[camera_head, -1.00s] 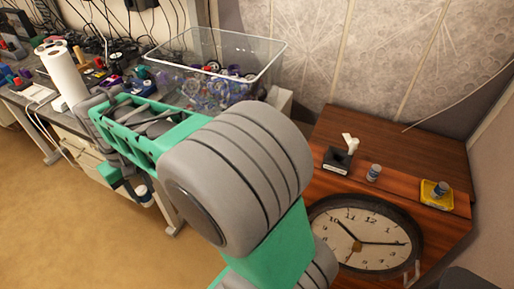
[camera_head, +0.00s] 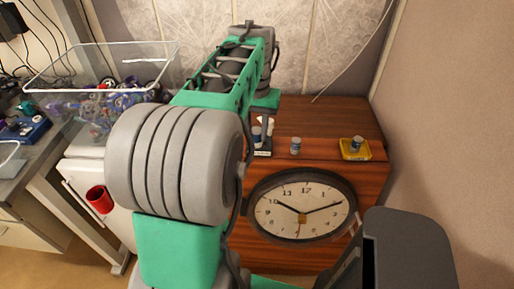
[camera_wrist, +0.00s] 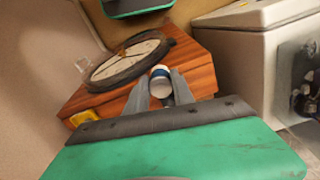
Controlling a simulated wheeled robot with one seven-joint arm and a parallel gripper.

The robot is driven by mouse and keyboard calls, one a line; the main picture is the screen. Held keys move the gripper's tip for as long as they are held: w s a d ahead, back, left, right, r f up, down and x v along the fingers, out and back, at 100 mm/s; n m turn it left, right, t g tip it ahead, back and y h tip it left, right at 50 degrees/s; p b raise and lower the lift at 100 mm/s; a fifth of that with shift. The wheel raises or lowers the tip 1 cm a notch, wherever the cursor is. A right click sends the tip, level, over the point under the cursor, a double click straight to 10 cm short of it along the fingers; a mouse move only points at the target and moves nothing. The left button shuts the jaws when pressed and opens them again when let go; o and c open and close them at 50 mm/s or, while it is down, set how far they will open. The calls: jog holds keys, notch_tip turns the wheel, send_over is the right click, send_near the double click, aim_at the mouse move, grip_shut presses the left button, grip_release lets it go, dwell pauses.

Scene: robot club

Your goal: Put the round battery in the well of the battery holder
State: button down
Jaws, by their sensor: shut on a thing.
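My gripper (camera_wrist: 161,92) is shut on a round battery (camera_wrist: 160,84), a small white-and-blue cylinder between the fingertips in the wrist view. In the head view this battery (camera_head: 256,133) shows below my forearm, in front of a dark block, and the fingers are mostly hidden. The dark block (camera_head: 263,152) with a white upright part stands at the left of the wooden cabinet top; it looks like the battery holder, but its well cannot be made out. The held battery appears above or in front of it; whether they touch cannot be told.
Another similar cylinder (camera_head: 295,146) stands on the wooden cabinet (camera_head: 330,116). A yellow tray (camera_head: 346,155) at the right bears a further cylinder (camera_head: 357,142). A round clock (camera_head: 301,237) is at the cabinet's front. A clear bin (camera_head: 60,75) and a red cup (camera_head: 99,200) are left.

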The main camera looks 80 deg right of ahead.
jog(key=s+m, duration=0.2)
jog(key=s, duration=0.3)
jog(key=w+d+f+p, duration=0.1)
jog(key=w+d+f, duration=0.1)
jog(key=d+f, duration=0.1)
jog(key=w+d+f+p, duration=0.1)
jog(key=w+d+f, duration=0.1)
jog(key=d+f, duration=0.1)
jog(key=w+d+f+p, duration=0.1)
jog(key=w+d+f, duration=0.2)
jog(key=d, duration=0.2)
jog(key=shift+d, duration=0.3)
notch_tip(320, 180, down, 4)
jog(key=shift+w+a+r+p, duration=0.15)
jog(key=shift+r+p, duration=0.1)
jog(key=shift+p, duration=0.2)
jog(key=shift+a+f, duration=0.2)
jog(key=shift+f, duration=0.15)
jog(key=c, duration=1.5)
grip_release()
jog(key=shift+o, duration=1.1)
jog(key=shift+d+f, duration=0.1)
jog(key=shift+d, duration=0.1)
jog(key=shift+o, duration=1)
jog(key=shift+d, duration=0.15)
jog(key=shift+r, duration=0.2)
